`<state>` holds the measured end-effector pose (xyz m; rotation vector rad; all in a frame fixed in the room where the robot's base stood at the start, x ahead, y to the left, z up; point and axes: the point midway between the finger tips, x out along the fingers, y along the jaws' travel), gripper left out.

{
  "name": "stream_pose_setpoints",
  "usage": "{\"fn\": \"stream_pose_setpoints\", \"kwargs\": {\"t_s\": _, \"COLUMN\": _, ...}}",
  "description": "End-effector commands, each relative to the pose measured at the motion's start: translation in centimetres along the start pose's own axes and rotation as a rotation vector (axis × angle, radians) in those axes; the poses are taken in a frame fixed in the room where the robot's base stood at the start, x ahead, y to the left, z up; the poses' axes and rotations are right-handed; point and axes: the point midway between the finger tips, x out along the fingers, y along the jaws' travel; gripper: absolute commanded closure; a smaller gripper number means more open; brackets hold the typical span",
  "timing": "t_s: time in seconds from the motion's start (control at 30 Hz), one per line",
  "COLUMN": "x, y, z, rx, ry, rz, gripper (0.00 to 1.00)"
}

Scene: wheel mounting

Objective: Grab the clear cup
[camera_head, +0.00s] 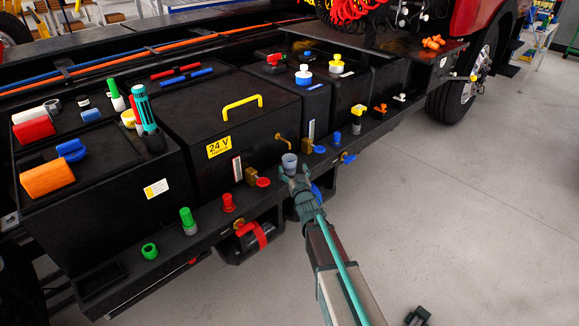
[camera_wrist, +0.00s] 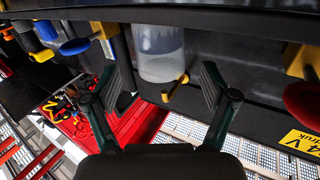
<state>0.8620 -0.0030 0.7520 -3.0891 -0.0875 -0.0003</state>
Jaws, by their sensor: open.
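The clear cup (camera_head: 289,163) stands on the narrow black ledge along the front of the black boxes in the head view. In the wrist view the clear cup (camera_wrist: 160,52) is pale and translucent, near the top centre. My gripper (camera_head: 294,176) is right at the cup's near side in the head view. In the wrist view my gripper (camera_wrist: 162,84) is open, with a finger to either side of the cup's picture position and nothing held. I cannot tell whether the cup is fully between the fingers.
On the ledge, a red round cap with a brass fitting (camera_head: 262,181) is left of the cup, and a blue fitting (camera_head: 319,149) is right of it. A small brass tap (camera_head: 284,142) sticks out behind the cup. The floor (camera_head: 470,210) at right is mostly clear.

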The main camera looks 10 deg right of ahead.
Motion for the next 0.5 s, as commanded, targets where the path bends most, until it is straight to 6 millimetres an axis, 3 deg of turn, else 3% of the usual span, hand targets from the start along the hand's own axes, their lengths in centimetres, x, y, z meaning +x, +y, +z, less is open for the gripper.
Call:
{"fn": "stream_pose_setpoints", "kwargs": {"t_s": 0.17, "x": 1.1, "y": 0.0, "z": 0.0, "rx": 0.000, "ry": -0.001, "rz": 0.000, "gripper": 0.16}}
{"fn": "stream_pose_setpoints", "kwargs": {"t_s": 0.5, "x": 5.2, "y": -0.1, "z": 0.0, "rx": 0.000, "ry": -0.002, "rz": 0.001, "gripper": 0.16}}
